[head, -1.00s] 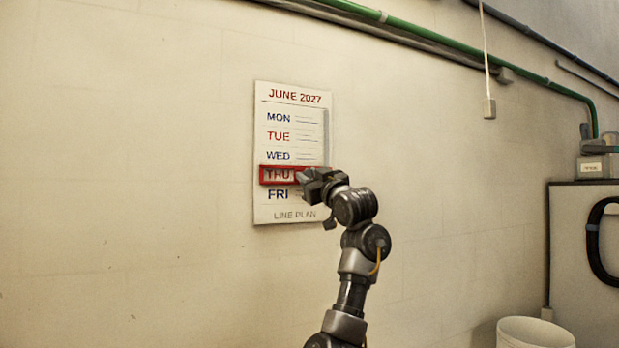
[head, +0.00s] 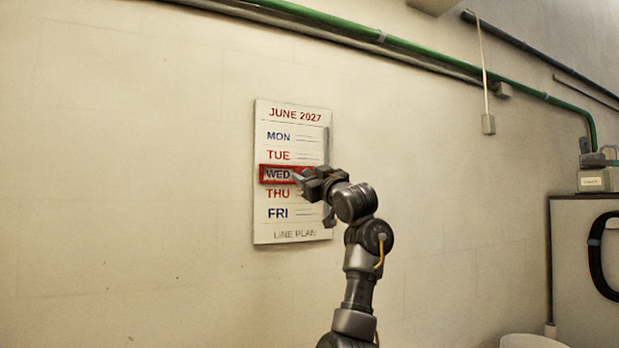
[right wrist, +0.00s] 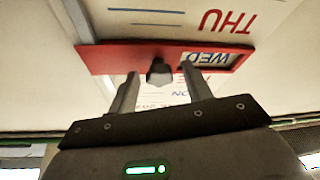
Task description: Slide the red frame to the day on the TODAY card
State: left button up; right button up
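The weekly board (head: 293,237) hangs on the wall, headed JUNE 2027, with rows MON to FRI. The red frame (head: 264,174) is around the WED row in the head view. In the right wrist view the red frame (right wrist: 110,58) shows upside down, with WED in its window and a dark knob (right wrist: 160,73) on it. My right gripper (head: 302,181) is at the frame's right part. Its fingers (right wrist: 159,80) stand apart on either side of the knob, with gaps showing. My left gripper and the TODAY card are not in view.
A green pipe (head: 420,50) runs along the top of the wall. A pull cord with a small box (head: 488,124) hangs right of the board. A grey cabinet (head: 577,270) with a black hose stands at the right. The wall left of the board is bare.

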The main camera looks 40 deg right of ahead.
jog(key=b+v, duration=0.9)
jog(key=v, duration=0.1)
jog(key=shift+s+f, duration=0.25)
jog(key=shift+s, duration=0.1)
jog(key=shift+a, duration=0.1)
dwell(0.4)
